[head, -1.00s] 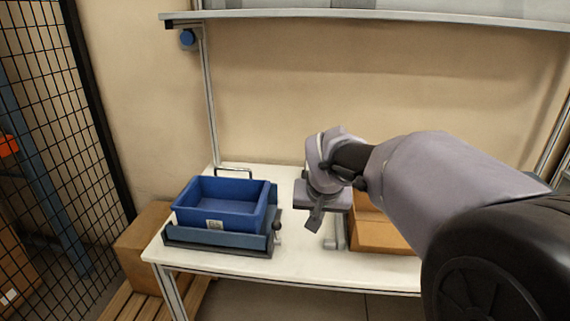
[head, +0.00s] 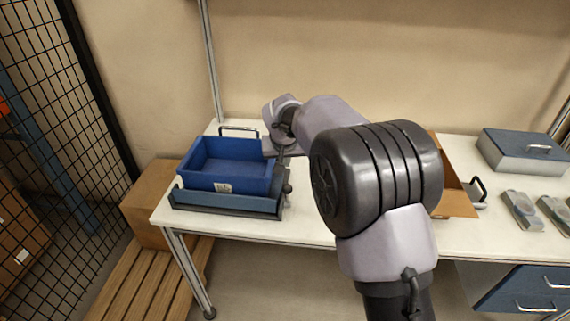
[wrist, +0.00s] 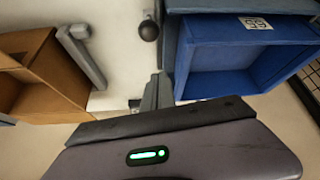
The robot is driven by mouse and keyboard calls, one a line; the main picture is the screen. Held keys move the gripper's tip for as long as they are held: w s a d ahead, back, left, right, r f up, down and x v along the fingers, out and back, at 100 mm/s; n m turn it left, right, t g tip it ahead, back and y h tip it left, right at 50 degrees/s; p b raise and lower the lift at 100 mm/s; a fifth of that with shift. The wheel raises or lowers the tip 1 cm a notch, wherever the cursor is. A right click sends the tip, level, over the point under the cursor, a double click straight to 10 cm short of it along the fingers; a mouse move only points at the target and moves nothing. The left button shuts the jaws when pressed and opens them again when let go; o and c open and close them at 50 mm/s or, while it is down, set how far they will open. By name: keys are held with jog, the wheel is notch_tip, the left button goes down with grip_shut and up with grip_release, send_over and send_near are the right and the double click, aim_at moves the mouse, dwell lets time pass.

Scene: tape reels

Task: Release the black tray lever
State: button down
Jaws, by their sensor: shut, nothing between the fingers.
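The black tray lever has a dark ball knob (head: 287,188) and stands at the right end of a dark tray base (head: 225,206). In the wrist view the knob (wrist: 149,31) is at the top middle, just beyond my fingertips. A blue bin (head: 225,183) sits on the base, and it also shows at the right of the wrist view (wrist: 245,55). My gripper (head: 281,160) is shut and empty beside the bin's right wall, slightly behind the knob in the head view. A gap shows between fingers (wrist: 154,92) and knob in the wrist view.
An open cardboard box (head: 455,200) stands right of my arm. A metal handle (head: 239,130) is behind the bin. A grey-blue case (head: 520,152) and small grey parts (head: 521,209) lie at the right. White tabletop (head: 300,228) is clear in front. A mesh fence (head: 60,130) is at the left.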

aim_at(287, 196)
jog(key=f+b, duration=0.1)
jog(key=f, duration=0.1)
jog(key=f+b, duration=0.1)
jog(key=s+f+b, duration=0.1)
jog(key=f, duration=0.1)
jog(key=shift+d+f, duration=0.15)
jog(key=shift+f, duration=0.2)
jog(key=shift+w+f, duration=0.1)
